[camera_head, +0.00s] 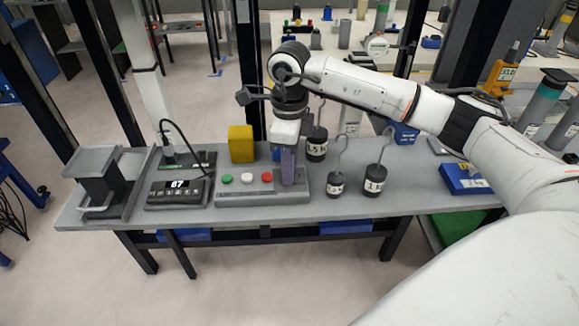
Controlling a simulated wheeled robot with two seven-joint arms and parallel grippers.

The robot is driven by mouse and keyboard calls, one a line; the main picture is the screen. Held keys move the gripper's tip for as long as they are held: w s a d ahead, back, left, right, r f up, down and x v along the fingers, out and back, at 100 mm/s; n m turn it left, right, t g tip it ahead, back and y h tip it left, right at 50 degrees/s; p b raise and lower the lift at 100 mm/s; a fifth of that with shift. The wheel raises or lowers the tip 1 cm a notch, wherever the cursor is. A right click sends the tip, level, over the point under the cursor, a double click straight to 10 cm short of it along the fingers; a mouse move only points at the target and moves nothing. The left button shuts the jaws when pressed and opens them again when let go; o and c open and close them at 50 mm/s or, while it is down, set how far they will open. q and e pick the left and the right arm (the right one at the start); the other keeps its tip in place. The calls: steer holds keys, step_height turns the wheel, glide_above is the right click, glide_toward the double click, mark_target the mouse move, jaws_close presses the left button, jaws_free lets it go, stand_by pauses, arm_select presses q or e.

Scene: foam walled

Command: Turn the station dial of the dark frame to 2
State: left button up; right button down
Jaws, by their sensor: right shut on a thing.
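The control box (232,199) lies along the front of the grey bench, with green, white and red buttons on top. My right gripper (289,181) points straight down at the right end of this box, just right of the red button. It is shut on the station dial there, which the fingers hide. The dial's marks and its setting cannot be read. The dark frame (247,70) shows as dark upright posts around the bench. My left gripper is not in view.
Black hooked weights (374,181) stand close right of my gripper. A yellow block (241,144) stands behind the box. A scale display (178,184) reading about 87 and a grey stand (98,180) are at left. A blue box (466,180) lies at right.

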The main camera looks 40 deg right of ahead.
steer(key=c, duration=1.9)
jaws_free()
steer(key=shift+o, duration=0.3)
steer(key=shift+r, duration=0.1)
step_height(320, 180, up, 10)
steer(key=shift+r, duration=0.1)
